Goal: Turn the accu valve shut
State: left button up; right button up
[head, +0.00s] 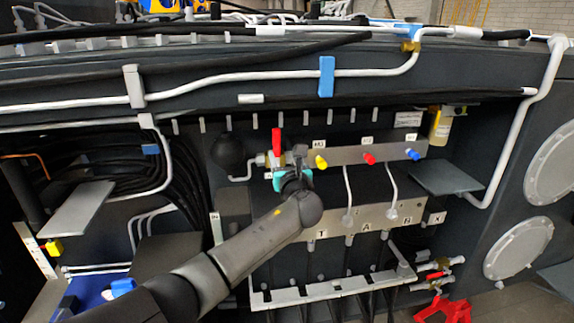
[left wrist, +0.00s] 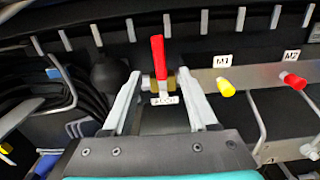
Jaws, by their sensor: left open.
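The accu valve has a red lever handle (head: 276,141) that stands upright above a brass body, left of the grey manifold block. My left gripper (left wrist: 159,76) is open, with one finger on each side of the handle's lower part and valve body; I cannot tell whether either touches. In the head view my left gripper (head: 285,158) is right at the valve and partly hides its body. My right gripper is not in view.
A black ball-shaped accumulator (head: 228,152) sits just left of the valve. Yellow (head: 320,161), red (head: 369,158) and blue (head: 413,154) capped ports line the block to the right. A grey plate (head: 445,177) juts out further right. Black hoses (head: 185,170) hang at left.

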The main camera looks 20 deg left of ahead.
pick_arm(q)
jog(key=shift+v, duration=2.05)
